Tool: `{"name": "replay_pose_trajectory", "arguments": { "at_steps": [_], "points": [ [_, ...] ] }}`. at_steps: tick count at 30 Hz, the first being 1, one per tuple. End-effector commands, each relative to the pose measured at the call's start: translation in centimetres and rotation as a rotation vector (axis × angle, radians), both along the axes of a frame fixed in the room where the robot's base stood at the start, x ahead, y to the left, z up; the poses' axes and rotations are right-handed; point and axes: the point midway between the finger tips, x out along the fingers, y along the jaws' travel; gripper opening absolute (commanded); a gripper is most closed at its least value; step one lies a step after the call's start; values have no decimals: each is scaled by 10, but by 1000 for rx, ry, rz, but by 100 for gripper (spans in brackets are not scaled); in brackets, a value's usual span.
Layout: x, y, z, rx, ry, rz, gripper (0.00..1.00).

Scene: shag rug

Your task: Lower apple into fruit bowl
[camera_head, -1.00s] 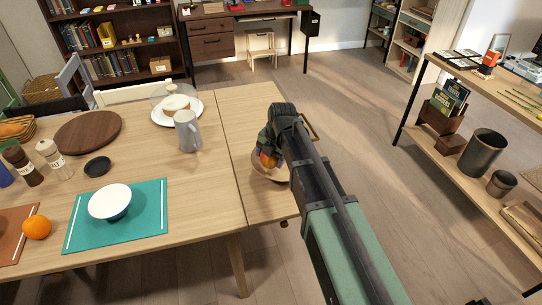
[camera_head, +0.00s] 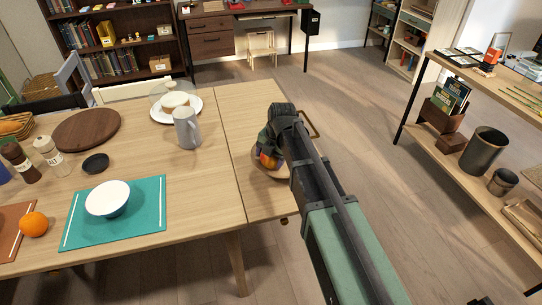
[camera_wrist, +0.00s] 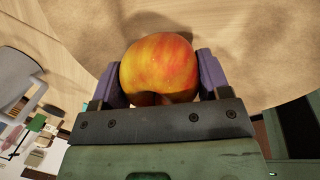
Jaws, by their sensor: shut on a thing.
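The red-and-yellow apple (camera_wrist: 160,68) sits between the two purple fingers of my gripper (camera_wrist: 160,75) in the wrist view. The fingers are shut on its sides. In the head view, the apple (camera_head: 268,160) shows as a small orange-red patch at my gripper (camera_head: 265,153), over the table's right end. The fruit bowl (camera_head: 282,174) is a round tan shape under the gripper, mostly hidden by the arm. In the wrist view, the bowl's broad tan surface (camera_wrist: 255,55) spreads behind the apple. I cannot tell whether the apple touches it.
A grey pitcher (camera_head: 187,128) and a white cake plate (camera_head: 160,113) stand left of the gripper. A white bowl (camera_head: 107,198) sits on a teal placemat (camera_head: 150,215); an orange (camera_head: 34,224) lies farther left. Bare tabletop (camera_head: 205,185) separates these from the fruit bowl.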

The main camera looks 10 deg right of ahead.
Motion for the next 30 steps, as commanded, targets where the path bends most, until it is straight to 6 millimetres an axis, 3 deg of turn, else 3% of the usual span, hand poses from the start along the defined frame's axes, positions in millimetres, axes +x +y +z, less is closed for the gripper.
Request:
{"name": "replay_pose_trajectory", "arguments": {
  "at_steps": [7, 8, 14, 23, 30],
  "points": [
    [0, 0, -1, 0, 0, 0, 42],
    [0, 0, -1, 0, 0, 0, 71],
    [0, 0, -1, 0, 0, 0, 100],
    [-1, -1, 6, 0, 0, 0, 100],
    [-6, -7, 55, 0, 0, -1, 100]
  ]
}}
